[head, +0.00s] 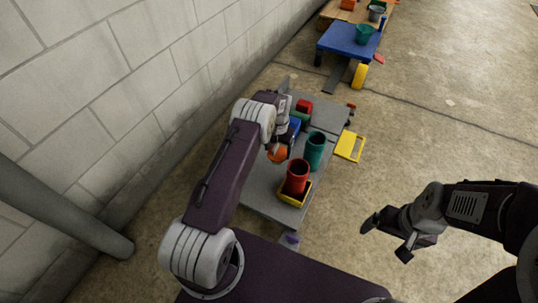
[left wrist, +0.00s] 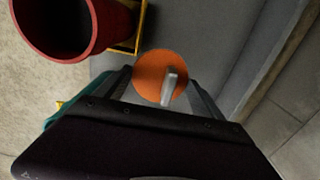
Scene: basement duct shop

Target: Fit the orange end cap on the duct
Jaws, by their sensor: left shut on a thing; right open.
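The orange end cap (head: 278,154) is a round disc with a pale grip standing up from its middle. My left gripper (head: 273,147) is shut on it and holds it over the grey bench. In the left wrist view the cap (left wrist: 150,72) shows between the two fingers. A red open-topped tube (head: 297,175) stands upright in a yellow holder (head: 292,200); a teal tube (head: 315,152) stands just behind it. I cannot tell which is the duct. The cap is apart from the red tube (left wrist: 70,52). My right gripper (head: 387,238) is open and empty over the floor.
The grey bench (head: 260,196) runs along the block wall (head: 120,80). Blue, green and red items (head: 303,106) lie behind the cap, partly hidden by my arm. A yellow frame (head: 350,146) is beside the bench. A blue table (head: 348,42) stands farther back. Floor at right is clear.

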